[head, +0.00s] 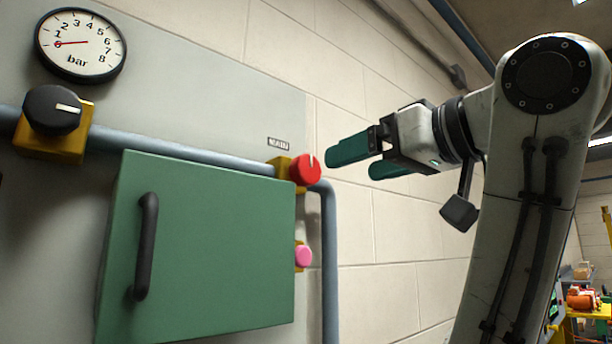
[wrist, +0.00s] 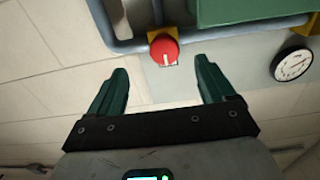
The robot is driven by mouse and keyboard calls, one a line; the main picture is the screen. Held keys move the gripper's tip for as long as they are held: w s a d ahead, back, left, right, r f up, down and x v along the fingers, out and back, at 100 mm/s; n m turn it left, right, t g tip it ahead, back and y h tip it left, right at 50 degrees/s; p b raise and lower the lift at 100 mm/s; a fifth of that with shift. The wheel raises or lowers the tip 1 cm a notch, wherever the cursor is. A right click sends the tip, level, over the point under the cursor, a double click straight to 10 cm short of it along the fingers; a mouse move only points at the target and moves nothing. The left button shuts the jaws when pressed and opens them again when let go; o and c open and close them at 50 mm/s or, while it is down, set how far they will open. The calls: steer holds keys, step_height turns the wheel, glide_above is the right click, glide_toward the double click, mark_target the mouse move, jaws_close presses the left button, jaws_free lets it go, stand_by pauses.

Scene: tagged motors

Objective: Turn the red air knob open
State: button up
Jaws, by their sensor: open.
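The red air knob (head: 305,169) sits on a yellow block on the blue-grey pipe, at the upper right corner of the green cabinet. A white line marks its face. It also shows in the wrist view (wrist: 163,49), ahead of and between my fingertips. My gripper (head: 358,160) is open and empty, with green fingers, to the right of the knob in the head view and apart from it. In the wrist view my two fingers (wrist: 160,75) stand wide, one on each side below the knob.
The green cabinet (head: 200,250) has a black handle (head: 145,246). A pink knob (head: 303,256) is below the red one. The pipe (head: 330,265) bends down beside the cabinet.

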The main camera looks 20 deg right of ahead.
mark_target(311, 169)
steer(key=p+x, duration=0.1)
steer(key=x, duration=0.2)
steer(key=r+p+x, duration=0.1)
steer(key=x, duration=0.3)
steer(key=p+x, duration=0.2)
steer(key=x, duration=0.1)
steer(key=shift+w+a+r, duration=0.1)
steer(key=shift+a+r, duration=0.1)
steer(key=shift+a, duration=0.05)
steer(key=c, duration=1.1)
